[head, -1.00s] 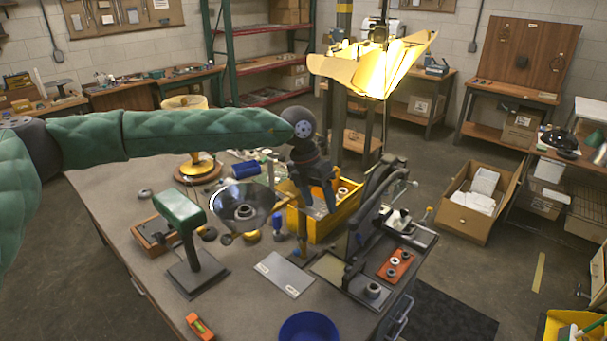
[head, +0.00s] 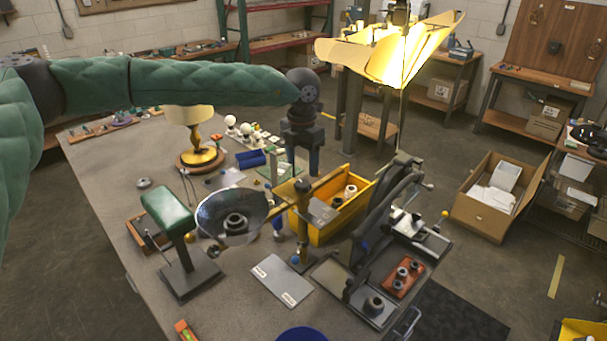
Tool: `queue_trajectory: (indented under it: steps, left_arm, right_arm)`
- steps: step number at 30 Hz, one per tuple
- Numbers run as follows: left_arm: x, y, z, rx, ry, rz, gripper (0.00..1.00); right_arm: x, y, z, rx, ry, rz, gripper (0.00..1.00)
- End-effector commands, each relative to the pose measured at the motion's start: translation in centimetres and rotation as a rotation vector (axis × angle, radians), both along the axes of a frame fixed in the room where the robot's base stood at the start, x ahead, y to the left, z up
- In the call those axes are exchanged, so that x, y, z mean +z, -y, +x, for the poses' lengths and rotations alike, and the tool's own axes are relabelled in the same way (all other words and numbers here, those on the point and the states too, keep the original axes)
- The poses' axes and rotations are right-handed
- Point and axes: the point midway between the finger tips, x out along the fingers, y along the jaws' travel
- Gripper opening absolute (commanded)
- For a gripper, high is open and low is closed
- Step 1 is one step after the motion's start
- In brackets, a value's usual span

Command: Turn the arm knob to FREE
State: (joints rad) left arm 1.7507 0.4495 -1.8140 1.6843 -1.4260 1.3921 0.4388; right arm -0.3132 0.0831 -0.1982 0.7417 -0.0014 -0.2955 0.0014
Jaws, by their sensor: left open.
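A lamp-like assembly stands mid-table: a shiny metal shade (head: 215,208) hangs at the left of a dark upright post (head: 303,230), and a brass-coloured bar passes near the post's top. A blue-handled part (head: 278,226) shows between shade and post. I cannot tell which part is the arm knob, and no FREE mark is readable. My left gripper (head: 303,168) points down above the post's top, open and empty, apart from the post in the picture. My right gripper is not in view.
A yellow bin (head: 328,225) with parts stands right behind the post. A green-topped stand (head: 168,207) is at left, a dark clamp-like fixture (head: 385,215) at right. A grey plate (head: 281,281) lies in front. A lit lamp shade (head: 385,50) hangs above.

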Motion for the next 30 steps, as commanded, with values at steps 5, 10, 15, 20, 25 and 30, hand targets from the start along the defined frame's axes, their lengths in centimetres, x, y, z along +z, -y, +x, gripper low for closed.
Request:
queue_trajectory:
  steps: [5, 10, 15, 20, 25, 30]
  left_arm:
    - [-1.8, 0.0, 0.0, 0.0, -0.001, 0.001, 0.61]
    - [-3.5, 0.0, 0.0, 0.0, -0.001, -0.001, 0.61]
    - [-5.2, 0.1, 0.0, 0.0, -0.001, -0.001, 0.61]
    - [-5.9, 0.1, 0.0, 0.0, 0.001, -0.001, 0.61]
    - [-6.0, 0.1, 0.0, 0.0, 0.001, -0.001, 0.61]
    - [-6.0, 0.1, 0.0, 0.0, 0.001, -0.001, 0.43]
  right_arm:
    - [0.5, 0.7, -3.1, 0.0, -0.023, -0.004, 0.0]
    - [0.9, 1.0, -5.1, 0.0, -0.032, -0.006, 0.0]
    - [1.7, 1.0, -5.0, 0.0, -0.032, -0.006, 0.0]
    - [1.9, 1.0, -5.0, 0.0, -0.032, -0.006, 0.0]
    - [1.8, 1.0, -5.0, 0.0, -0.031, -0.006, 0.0]
    - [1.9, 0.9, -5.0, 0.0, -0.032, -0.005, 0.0]
